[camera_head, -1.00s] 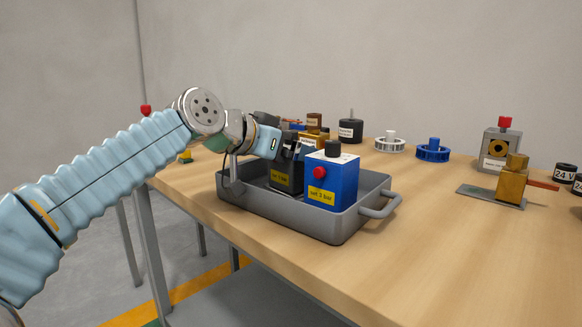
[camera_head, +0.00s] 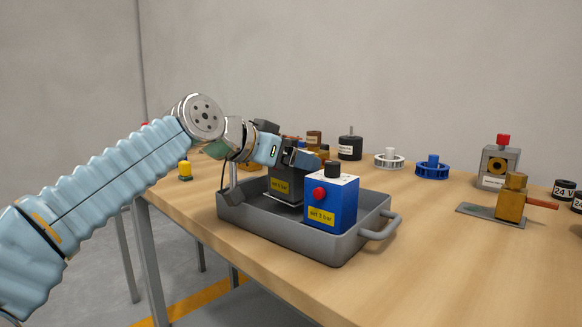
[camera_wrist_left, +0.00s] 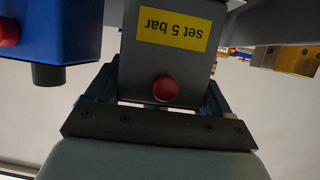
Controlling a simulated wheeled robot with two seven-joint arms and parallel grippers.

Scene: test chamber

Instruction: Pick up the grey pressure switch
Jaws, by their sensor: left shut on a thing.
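The grey pressure switch (camera_head: 287,194) has a yellow label and is at the tray's left side, behind the blue one, in the head view. In the left wrist view the grey pressure switch (camera_wrist_left: 165,62) shows upside down, with a "set 5 bar" label and a red button. My left gripper (camera_head: 296,157) is shut on its upper part, fingers on both sides. It appears slightly raised in the tray; its underside is hidden. The blue pressure switch (camera_head: 330,201), labelled "set 3 bar", stands in the tray close by. My right gripper is not in view.
The grey tray (camera_head: 345,248) stands near the table's front edge. Brown and black parts (camera_head: 349,147) stand behind it. White (camera_head: 389,158) and blue (camera_head: 432,167) wheels, a grey block with a red knob (camera_head: 499,165) and a brass valve (camera_head: 511,198) stand right.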

